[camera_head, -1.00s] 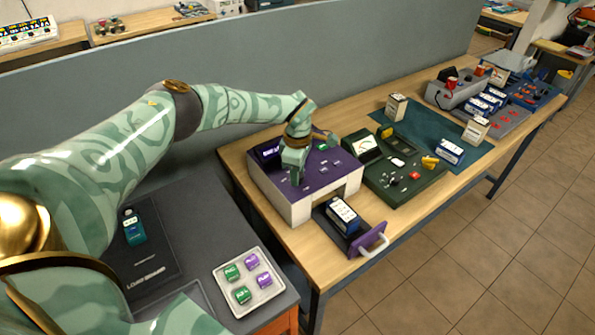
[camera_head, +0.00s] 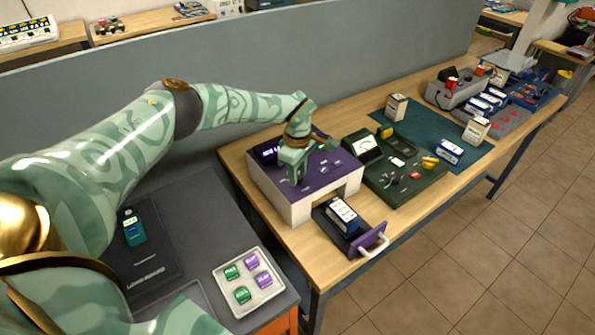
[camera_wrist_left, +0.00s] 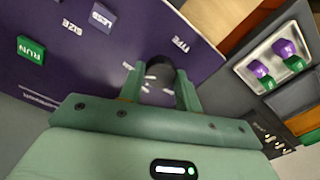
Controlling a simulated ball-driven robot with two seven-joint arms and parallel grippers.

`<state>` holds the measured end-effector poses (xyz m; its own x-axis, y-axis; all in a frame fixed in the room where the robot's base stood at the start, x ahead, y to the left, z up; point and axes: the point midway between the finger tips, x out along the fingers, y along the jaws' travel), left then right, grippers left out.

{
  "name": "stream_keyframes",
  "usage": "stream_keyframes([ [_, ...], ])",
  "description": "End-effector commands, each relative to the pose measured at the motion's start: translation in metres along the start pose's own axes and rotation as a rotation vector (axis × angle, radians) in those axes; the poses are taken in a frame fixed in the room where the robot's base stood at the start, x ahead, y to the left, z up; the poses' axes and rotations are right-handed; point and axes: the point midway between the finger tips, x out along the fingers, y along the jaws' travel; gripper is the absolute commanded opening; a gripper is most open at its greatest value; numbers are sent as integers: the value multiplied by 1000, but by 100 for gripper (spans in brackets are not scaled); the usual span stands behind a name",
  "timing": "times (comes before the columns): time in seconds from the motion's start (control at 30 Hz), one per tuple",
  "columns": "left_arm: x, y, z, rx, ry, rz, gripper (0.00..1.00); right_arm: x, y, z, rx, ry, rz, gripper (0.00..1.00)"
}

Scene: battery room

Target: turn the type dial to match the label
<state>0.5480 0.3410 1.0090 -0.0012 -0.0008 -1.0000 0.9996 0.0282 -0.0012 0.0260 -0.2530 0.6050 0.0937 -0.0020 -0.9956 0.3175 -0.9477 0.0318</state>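The purple-topped tester (camera_head: 325,172) with white sides stands on the wooden bench in the head view. Its small dark display (camera_head: 268,151) shows text too small to read. My left gripper (camera_head: 293,170) points down at its top. In the left wrist view, the two green fingers (camera_wrist_left: 161,82) stand on either side of the dark round type dial (camera_wrist_left: 160,68) and seem to touch it. White marks show around the dial, and the word TYPE (camera_wrist_left: 180,44) is beside it. A blue-and-white labelled box (camera_head: 343,213) lies in the open drawer (camera_head: 370,241). My right gripper is out of view.
A green meter panel (camera_head: 405,172) stands right of the tester. A white tray (camera_head: 279,291) holds green and purple blocks on the grey table at left. SIZE (camera_wrist_left: 72,27) and a green RUN button (camera_wrist_left: 31,49) are also on the tester top. A grey partition runs behind.

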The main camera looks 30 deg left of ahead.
Motion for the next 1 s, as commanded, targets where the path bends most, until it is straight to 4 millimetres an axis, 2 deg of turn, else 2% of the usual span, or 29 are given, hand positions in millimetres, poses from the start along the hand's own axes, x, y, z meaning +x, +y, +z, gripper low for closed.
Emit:
stream_keyframes([
  [0.03, -2, 2, 0, 1, 0, 7, 45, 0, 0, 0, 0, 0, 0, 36],
  [0.07, -2, 2, 0, 1, 0, 7, 53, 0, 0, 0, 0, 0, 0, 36],
  [0.1, -2, 2, 0, 0, 0, 6, 55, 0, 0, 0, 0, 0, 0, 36],
  [0.37, -2, 1, 0, 0, 0, 3, 55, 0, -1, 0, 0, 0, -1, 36],
  [0.47, -10, 1, 0, -1, 0, 4, 55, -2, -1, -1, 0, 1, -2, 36],
  [0.57, -27, 2, 0, 0, 0, 6, 55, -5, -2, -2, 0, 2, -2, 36],
  [0.8, -92, 2, 0, 0, 0, 7, 55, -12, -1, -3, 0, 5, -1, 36],
  [1.0, -138, 1, 0, -1, 0, 6, 55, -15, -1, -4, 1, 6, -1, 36],
])
